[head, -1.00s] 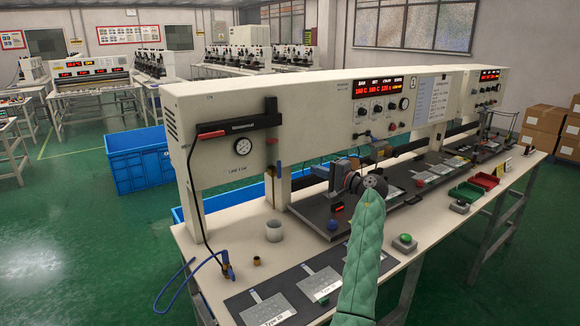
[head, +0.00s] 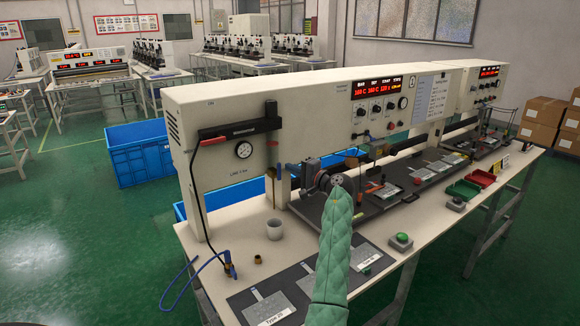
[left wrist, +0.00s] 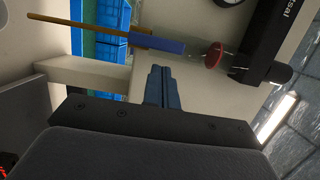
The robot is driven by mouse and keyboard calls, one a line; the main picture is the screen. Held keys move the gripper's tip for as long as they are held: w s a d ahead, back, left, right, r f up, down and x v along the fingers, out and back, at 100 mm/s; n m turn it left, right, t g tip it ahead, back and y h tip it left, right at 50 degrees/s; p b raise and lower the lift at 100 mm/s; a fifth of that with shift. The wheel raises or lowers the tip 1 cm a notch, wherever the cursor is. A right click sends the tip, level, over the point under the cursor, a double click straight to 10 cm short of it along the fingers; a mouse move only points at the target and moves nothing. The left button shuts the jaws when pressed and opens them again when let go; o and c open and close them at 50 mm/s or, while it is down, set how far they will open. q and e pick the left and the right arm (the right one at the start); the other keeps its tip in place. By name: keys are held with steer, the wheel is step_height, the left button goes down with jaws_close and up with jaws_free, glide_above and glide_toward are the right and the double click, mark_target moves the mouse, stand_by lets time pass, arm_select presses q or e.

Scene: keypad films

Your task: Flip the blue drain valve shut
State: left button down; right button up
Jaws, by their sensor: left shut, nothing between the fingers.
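The blue drain valve (head: 279,171) hangs below the black bar at the left end of the machine front. In the left wrist view its blue handle (left wrist: 163,45) lies in line with a thin brown tube, with a red disc (left wrist: 214,54) on its other side. My left gripper (head: 294,170) points at the valve from the right. Its fingers (left wrist: 161,86) are shut and empty, and appear just short of the blue handle, with a gap in the picture. Whether they touch it is not clear in the head view. My right gripper is not in view.
A pressure gauge (head: 243,150) and the black bar (head: 240,128) are on the panel near the valve. A blue hose (head: 180,285) lies at the left edge. Blue crates (head: 139,154) stand behind.

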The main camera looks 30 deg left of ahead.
arm_select(q)
steer(key=shift+s+a, duration=0.25)
steer(key=shift+s, duration=0.25)
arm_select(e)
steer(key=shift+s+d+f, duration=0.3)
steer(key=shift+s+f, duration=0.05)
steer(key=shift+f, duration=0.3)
arm_select(q)
steer(key=shift+a+f, duration=0.1)
steer(key=shift+a, duration=0.05)
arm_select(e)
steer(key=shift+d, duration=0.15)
